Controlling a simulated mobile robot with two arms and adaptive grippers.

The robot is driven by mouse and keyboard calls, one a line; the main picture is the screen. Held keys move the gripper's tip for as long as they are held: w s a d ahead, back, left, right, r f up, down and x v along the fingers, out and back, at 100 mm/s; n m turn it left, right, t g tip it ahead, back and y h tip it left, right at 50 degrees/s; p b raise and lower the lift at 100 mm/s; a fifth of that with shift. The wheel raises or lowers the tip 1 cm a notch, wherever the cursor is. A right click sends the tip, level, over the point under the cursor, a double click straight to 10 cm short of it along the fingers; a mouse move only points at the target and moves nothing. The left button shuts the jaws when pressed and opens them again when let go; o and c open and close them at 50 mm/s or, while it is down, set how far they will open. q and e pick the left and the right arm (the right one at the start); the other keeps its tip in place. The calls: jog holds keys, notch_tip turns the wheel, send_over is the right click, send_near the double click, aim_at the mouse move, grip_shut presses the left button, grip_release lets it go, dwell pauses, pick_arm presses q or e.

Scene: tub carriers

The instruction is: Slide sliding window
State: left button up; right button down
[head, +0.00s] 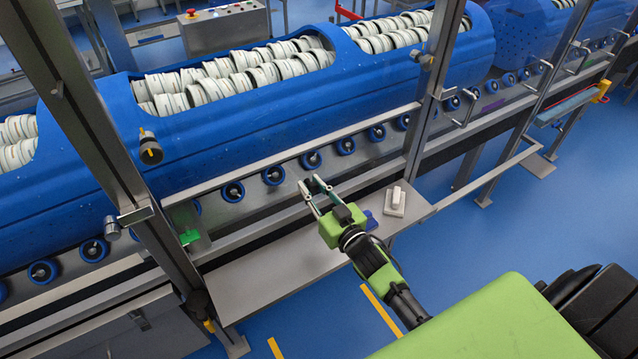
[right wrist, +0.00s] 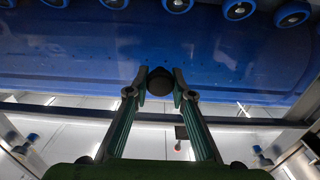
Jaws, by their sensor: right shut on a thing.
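My right gripper (head: 314,187) reaches over the grey metal ledge towards the machine front, between two upright posts. In the right wrist view its fingertips (right wrist: 159,84) are closed around a dark round knob (right wrist: 159,81). The knob looks like a handle of the sliding window, but the pane is see-through and its edges are hard to make out. A pale metal rail (head: 290,156) runs between the posts behind the gripper. My left gripper is not in view.
A blue tub carrier (head: 240,115) full of white rings sits on rollers behind the posts. A small white-grey device (head: 395,201) lies on the ledge (head: 265,280), right of my gripper. Metal posts (head: 425,95) stand close on both sides. More handles (head: 465,109) show at right.

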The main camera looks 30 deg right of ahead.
jog(key=c, duration=1.8)
grip_release()
jog(key=shift+a, duration=0.25)
jog(key=shift+o, duration=0.2)
jog(key=shift+a, duration=0.1)
jog(key=shift+s+d+f, duration=0.1)
jog(key=shift+s+d, duration=0.1)
jog(key=shift+s, duration=0.4)
jog(key=s, duration=1)
jog(key=shift+s+d, duration=0.3)
jog(key=shift+s, duration=0.1)
